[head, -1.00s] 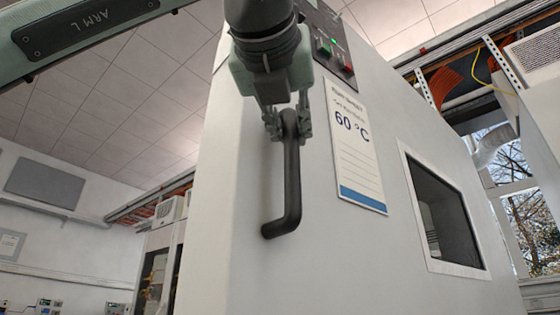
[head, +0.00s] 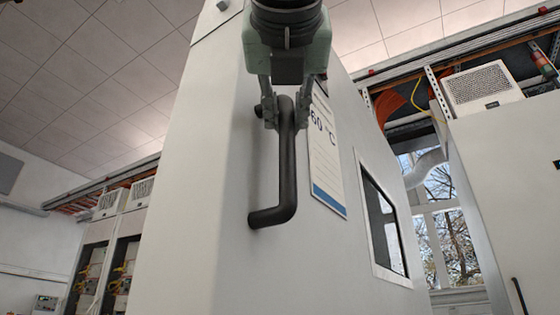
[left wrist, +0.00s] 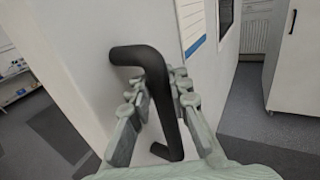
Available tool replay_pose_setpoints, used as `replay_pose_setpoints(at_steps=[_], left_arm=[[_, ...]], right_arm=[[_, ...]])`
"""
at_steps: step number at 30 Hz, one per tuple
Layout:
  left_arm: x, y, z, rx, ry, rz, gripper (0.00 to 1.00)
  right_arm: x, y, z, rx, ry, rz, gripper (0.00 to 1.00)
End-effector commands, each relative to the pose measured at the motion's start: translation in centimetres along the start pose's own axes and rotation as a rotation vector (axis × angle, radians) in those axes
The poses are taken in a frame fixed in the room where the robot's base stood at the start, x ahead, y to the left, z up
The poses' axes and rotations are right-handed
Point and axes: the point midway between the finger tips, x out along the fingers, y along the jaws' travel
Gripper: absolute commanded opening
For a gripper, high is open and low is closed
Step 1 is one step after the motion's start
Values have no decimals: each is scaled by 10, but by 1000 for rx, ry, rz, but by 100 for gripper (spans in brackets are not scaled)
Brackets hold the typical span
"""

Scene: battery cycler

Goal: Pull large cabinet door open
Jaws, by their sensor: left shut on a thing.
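The large white cabinet door (head: 215,200) fills the middle of the head view, with a dark window and a paper sign reading 60 °C (head: 328,160) on it. Its black bar handle (head: 287,175) stands upright near the door's left edge. My left gripper (head: 271,115) is shut on the upper part of the handle, one finger on each side. In the left wrist view the handle (left wrist: 155,75) passes between the fingers. Whether the door stands ajar cannot be told. My right gripper is in neither view.
Another white cabinet with a black handle (head: 520,296) stands at the right. Open racks with wiring (head: 105,265) stand at the left behind the door. Grey floor (left wrist: 265,130) shows clear in the left wrist view.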

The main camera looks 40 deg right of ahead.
Motion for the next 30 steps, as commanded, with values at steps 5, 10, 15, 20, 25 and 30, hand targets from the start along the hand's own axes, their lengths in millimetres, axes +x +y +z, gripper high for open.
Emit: replay_pose_setpoints(at_steps=[5,10,15,20,25,30], left_arm=[[-1,0,-2,0,8,4,0],[-1,-1,-2,0,8,4,0],[-1,-1,-2,0,8,3,0],[-1,-1,-2,0,6,2,35],[-1,-1,-1,0,4,2,39],[-2,-1,-1,0,3,1,39]], right_arm=[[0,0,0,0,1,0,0],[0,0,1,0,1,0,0],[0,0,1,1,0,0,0],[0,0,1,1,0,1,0],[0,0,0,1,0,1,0],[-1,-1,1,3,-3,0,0]])
